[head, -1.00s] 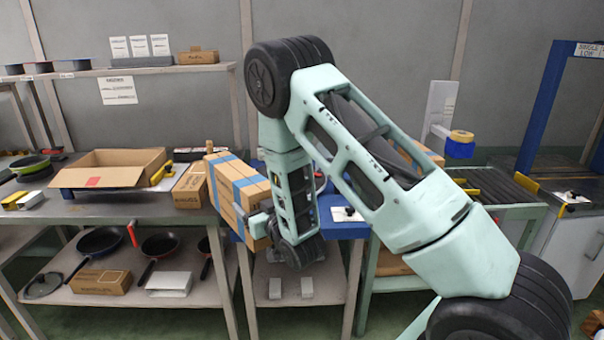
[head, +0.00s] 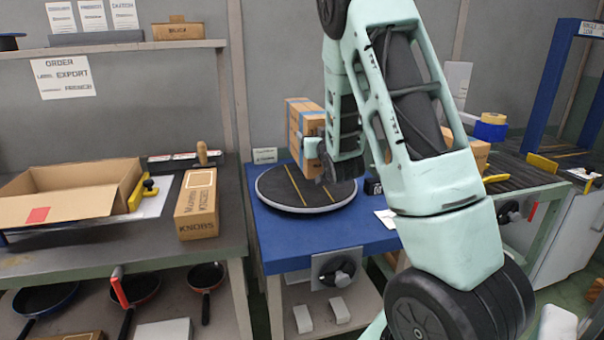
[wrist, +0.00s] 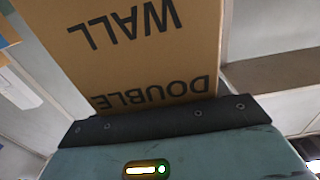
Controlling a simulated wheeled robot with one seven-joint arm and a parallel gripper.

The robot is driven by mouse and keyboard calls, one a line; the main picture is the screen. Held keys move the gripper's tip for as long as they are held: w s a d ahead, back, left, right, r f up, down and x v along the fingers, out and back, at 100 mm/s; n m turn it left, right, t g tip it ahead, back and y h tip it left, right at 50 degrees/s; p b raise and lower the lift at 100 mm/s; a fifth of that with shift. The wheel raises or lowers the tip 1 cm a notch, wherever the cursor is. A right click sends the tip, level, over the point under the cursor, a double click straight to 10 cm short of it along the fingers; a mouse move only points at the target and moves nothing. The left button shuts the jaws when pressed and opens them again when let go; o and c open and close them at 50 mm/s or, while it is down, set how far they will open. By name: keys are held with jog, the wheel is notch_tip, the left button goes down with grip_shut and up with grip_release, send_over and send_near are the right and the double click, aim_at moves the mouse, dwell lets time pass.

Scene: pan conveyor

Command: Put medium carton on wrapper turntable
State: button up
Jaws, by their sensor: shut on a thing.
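The medium carton, brown with blue tape (head: 297,150), is upright over the back right part of the wrapper turntable (head: 275,196), a round grey disc with yellow lines on a blue table. My gripper (head: 318,152) is shut on the carton from its right side. I cannot tell whether the carton's base touches the disc, as my gripper and arm hide part of it. In the wrist view the carton (wrist: 150,50) fills the upper middle, with the words "DOUBLE WALL" upside down, close against the gripper.
An open cardboard box (head: 75,195) and a knobs carton (head: 197,203) are on the bench at left. The left and front of the turntable are clear.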

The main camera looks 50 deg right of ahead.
jog(key=shift+f, duration=3.85)
jog(key=shift+f+b, duration=0.15)
jog(key=shift+b, duration=0.25)
jog(key=o, duration=1.4)
jog(key=shift+f, duration=0.1)
